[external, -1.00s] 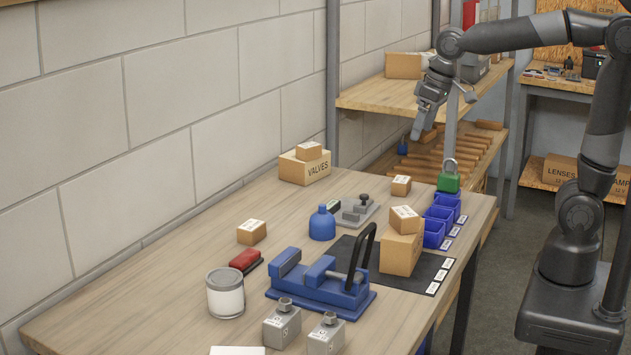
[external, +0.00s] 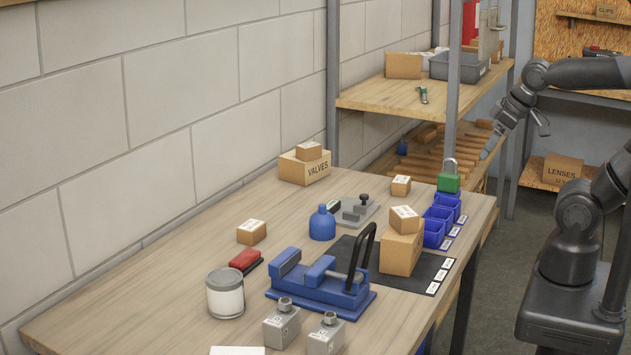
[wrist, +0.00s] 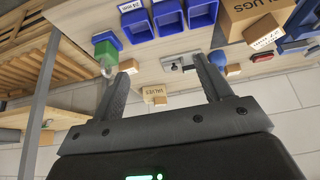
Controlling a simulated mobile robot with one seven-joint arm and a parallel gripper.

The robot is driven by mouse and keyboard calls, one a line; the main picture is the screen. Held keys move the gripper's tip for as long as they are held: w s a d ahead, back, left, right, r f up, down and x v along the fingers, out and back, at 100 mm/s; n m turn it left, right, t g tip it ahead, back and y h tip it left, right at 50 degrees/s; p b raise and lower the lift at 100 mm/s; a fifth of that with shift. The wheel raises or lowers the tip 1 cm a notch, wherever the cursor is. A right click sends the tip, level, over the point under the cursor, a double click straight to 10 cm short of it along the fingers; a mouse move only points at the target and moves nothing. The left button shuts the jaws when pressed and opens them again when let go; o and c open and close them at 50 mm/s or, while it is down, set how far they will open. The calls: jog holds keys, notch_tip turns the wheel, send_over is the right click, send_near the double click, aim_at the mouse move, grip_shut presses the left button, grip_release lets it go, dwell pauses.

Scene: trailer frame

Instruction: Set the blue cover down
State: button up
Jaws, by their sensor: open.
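The blue cover (external: 322,224), a rounded dome with a small knob on top, stands upright on the wooden workbench (external: 150,285), left of the grey metal fixture (external: 355,210). Nothing holds it. My gripper (external: 490,150) is off to the right, beyond the bench's right edge and near the shelf post, well apart from the cover. In the wrist view my gripper (wrist: 163,80) has its two fingers spread wide with nothing between them.
A blue vise (external: 320,285), a glass jar (external: 225,293) and several cardboard boxes stand on the bench. A green padlock (external: 448,182) and blue bins (external: 440,222) line its right edge. A shelf post (external: 453,100) rises between bench and shelves. The bench's left front is mostly clear.

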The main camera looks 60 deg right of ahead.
jog(key=shift+a, duration=0.1)
jog(key=w+a+f+m+g+y, duration=0.35)
jog(key=w+a+m+y, duration=0.2)
jog(key=a, duration=0.65)
jog(key=m+t+y, duration=0.8)
jog(key=m+t, duration=0.3)
jog(key=m, duration=1)
send_over(326, 211)
jog(key=v, duration=0.2)
jog(key=shift+g+h, duration=0.25)
jog(key=f, duration=0.7)
jog(key=shift+d, duration=0.35)
jog(key=shift+w+d+f+m, duration=0.1)
jog(key=shift+f+m, duration=0.15)
jog(key=shift+m, duration=0.1)
notch_tip(326, 211, down, 7)
jog(key=shift+r, duration=0.2)
jog(key=x, duration=0.5)
